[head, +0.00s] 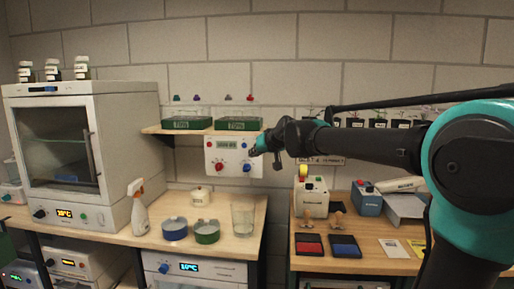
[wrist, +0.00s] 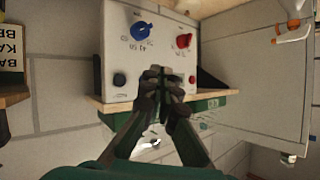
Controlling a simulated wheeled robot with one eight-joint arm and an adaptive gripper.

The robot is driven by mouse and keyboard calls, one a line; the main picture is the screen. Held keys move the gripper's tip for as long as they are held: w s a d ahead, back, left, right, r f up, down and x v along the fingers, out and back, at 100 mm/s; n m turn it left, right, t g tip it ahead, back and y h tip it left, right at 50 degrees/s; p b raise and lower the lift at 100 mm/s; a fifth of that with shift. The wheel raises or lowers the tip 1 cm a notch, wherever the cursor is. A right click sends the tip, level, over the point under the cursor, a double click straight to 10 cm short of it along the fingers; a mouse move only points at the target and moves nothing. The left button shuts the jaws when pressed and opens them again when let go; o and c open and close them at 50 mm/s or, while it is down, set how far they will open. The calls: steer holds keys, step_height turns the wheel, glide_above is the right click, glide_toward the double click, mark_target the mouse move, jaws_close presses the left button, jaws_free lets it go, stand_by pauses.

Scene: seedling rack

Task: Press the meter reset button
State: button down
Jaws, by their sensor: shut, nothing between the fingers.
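The meter is a white wall panel (head: 233,174) with a small display (head: 227,145), a red knob (head: 219,166) and a blue knob (head: 247,168). In the wrist view the panel appears upside down, with the blue knob (wrist: 141,31), the red knob (wrist: 184,41) and a round dark button (wrist: 119,80). No label marks the button as reset. My gripper (head: 256,151) is shut and empty, in front of the panel's right side in the head view. In the wrist view its fingertips (wrist: 161,74) lie beside the dark button and hide part of the panel. Contact cannot be told.
A wall shelf with green trays (head: 187,125) is at the panel's upper left. Below, a wooden bench (head: 120,237) holds a spray bottle (head: 138,207), a glass beaker (head: 243,219) and round dishes (head: 206,232). A labelled sign (wrist: 10,48) is on the wall beside the panel.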

steer(key=w, duration=0.8)
steer(key=shift+w+d, duration=0.15)
steer(key=shift+w, duration=0.25)
steer(key=shift+w, duration=0.1)
stand_by(1.4)
steer(key=shift+w, duration=0.35)
steer(key=shift+w, duration=0.35)
stand_by(0.6)
steer(key=shift+s, duration=0.8)
